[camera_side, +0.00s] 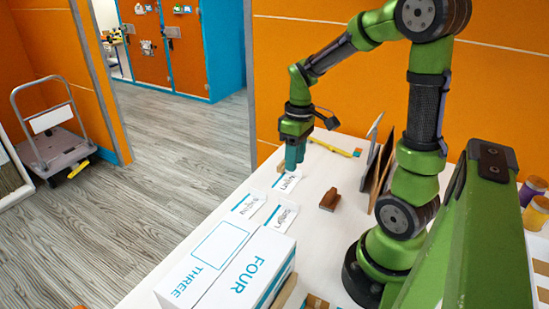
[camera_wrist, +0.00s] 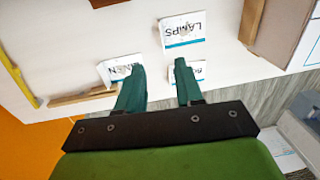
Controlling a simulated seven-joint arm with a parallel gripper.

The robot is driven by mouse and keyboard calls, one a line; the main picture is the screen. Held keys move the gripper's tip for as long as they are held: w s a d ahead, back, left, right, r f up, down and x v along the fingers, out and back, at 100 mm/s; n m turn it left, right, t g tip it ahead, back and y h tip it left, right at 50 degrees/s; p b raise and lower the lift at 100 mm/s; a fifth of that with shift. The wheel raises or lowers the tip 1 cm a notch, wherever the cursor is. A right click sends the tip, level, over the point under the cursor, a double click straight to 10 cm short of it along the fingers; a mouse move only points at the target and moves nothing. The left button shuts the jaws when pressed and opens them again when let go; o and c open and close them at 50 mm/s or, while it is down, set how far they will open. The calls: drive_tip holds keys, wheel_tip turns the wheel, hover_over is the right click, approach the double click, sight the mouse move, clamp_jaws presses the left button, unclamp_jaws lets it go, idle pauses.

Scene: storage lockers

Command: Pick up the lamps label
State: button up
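The right finger partly covers another label (camera_wrist: 187,74), and the left finger partly covers a label ending in "EN" (camera_wrist: 116,68).
White boxes marked THREE (camera_side: 196,278) and FOUR (camera_side: 247,279) stand at the near end of the table. A brown block (camera_side: 330,200) lies right of the labels. A yellow tool (camera_side: 333,147) lies beyond the gripper. A wooden strip (camera_wrist: 80,98) lies near the table edge.

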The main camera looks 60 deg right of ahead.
hover_over(288, 201)
drive_tip(key=d, duration=0.1)
drive_tip(key=f, duration=0.7)
drive_tip(key=shift+s+d+f, duration=0.1)
drive_tip(key=shift+s, duration=0.2)
drive_tip(key=shift+w+a+f, duration=0.1)
drive_tip(key=shift+a+f, duration=0.05)
drive_tip(key=shift+f, duration=0.75)
drive_tip(key=shift+w+a+f, duration=0.1)
drive_tip(key=shift+a+f, duration=0.1)
drive_tip(key=shift+f, duration=0.7)
drive_tip(key=shift+w+a+f, duration=0.1)
drive_tip(key=shift+a+f, duration=0.05)
drive_tip(key=shift+f, duration=0.75)
clamp_jaws()
